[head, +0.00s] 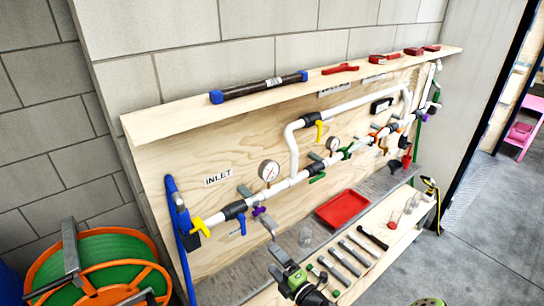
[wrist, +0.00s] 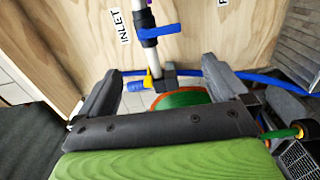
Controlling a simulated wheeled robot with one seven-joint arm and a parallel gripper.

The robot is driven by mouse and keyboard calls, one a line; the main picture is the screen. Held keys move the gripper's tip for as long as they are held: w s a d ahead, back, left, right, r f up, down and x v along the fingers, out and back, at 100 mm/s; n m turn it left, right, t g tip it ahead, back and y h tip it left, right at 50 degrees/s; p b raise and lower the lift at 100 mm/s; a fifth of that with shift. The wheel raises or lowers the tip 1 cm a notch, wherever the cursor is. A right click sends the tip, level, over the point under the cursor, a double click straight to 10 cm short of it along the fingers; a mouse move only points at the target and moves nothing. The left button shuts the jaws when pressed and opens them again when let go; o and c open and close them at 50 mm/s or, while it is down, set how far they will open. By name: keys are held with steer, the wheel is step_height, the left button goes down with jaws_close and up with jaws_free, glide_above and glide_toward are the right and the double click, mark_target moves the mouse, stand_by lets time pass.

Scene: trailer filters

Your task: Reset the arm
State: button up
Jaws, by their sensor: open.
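My gripper (head: 273,262) is low in the middle of the head view, in front of the plywood panel (head: 215,155) and above the grey lower ledge. Its green and black wrist body is behind the fingers. In the wrist view my gripper (wrist: 160,72) has its two grey fingers wide apart, with nothing between them. Beyond them are the panel, the white pipe and a blue valve handle (wrist: 158,32). The rest of my arm is mostly outside the head view.
Several tools (head: 345,257) lie on the front bench. An orange-and-green hose reel (head: 100,262) stands at left. Grey floor (head: 480,255) is open at right.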

steer(key=s+a+r+n+g+b, duration=0.2)
steer(key=s+n+g, duration=0.35)
steer(key=n, duration=0.75)
steer(key=s+a+r+n+g+b, duration=0.1)
steer(key=s+n+g, duration=0.45)
steer(key=n, duration=0.85)
steer(key=s+d+r+n+t+h+b, duration=0.2)
steer(key=s+d+r+n+h+b, duration=0.3)
steer(key=s+d+r+n+h, duration=0.5)
steer(key=s+d+r+n, duration=0.5)
steer(key=s+r+n, duration=0.1)
steer(key=s+n, duration=0.3)
steer(key=shift+d+r+n+h, duration=0.3)
steer(key=shift+d+r+h, duration=0.05)
steer(key=shift+r+h, duration=0.05)
